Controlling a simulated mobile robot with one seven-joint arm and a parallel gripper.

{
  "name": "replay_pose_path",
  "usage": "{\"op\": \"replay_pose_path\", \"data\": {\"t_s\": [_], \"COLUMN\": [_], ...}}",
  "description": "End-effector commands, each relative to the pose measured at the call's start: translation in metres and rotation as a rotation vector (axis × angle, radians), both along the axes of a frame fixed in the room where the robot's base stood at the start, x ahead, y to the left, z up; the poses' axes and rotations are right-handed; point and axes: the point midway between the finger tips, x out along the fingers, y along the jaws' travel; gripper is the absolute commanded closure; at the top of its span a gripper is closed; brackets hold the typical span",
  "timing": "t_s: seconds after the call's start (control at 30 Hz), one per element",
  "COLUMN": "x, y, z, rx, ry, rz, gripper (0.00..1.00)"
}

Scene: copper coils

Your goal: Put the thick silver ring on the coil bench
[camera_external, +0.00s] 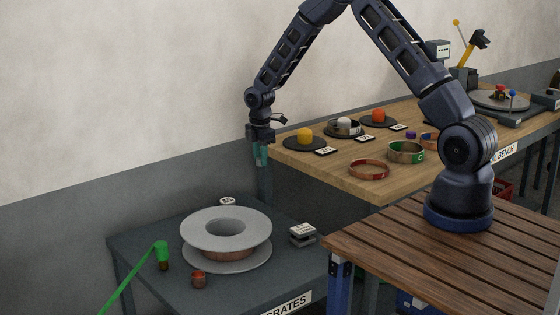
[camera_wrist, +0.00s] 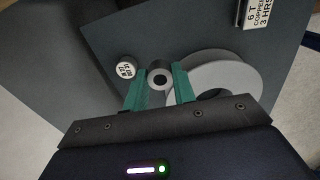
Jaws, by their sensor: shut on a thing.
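My gripper (camera_external: 260,154) hangs above the back of the low grey table, left of the wooden coil bench (camera_external: 330,172). In the wrist view its teal fingers (camera_wrist: 159,88) are closed on a small grey ring-shaped thing (camera_wrist: 160,78) with a dark centre. Its thickness is hard to judge, and it does not show clearly in the outside view.
The low table (camera_external: 150,238) bears a large grey spool (camera_external: 225,222), a round labelled weight (camera_external: 227,201), a labelled block (camera_external: 302,232), a small copper piece (camera_external: 198,279) and a green-topped piece (camera_external: 161,250).

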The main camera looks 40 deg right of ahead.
Motion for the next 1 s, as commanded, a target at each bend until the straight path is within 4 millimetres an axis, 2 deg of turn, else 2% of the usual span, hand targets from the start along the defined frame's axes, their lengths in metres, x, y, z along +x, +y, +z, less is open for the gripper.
{"op": "replay_pose_path", "data": {"t_s": [0.17, 0.27, 0.47, 0.67, 1.0], "x": [0.005, 0.009, 0.012, 0.005, -0.030], "y": [-0.025, -0.057, -0.138, -0.219, -0.352], "z": [0.009, 0.020, 0.049, 0.078, 0.127], "rx": [-0.001, -0.002, -0.005, -0.006, -0.007], "ry": [-0.002, -0.002, -0.004, -0.004, -0.003], "rz": [-0.056, -0.128, -0.315, -0.505, -0.828], "gripper": [0.98, 0.98, 0.98, 0.98, 0.98]}}
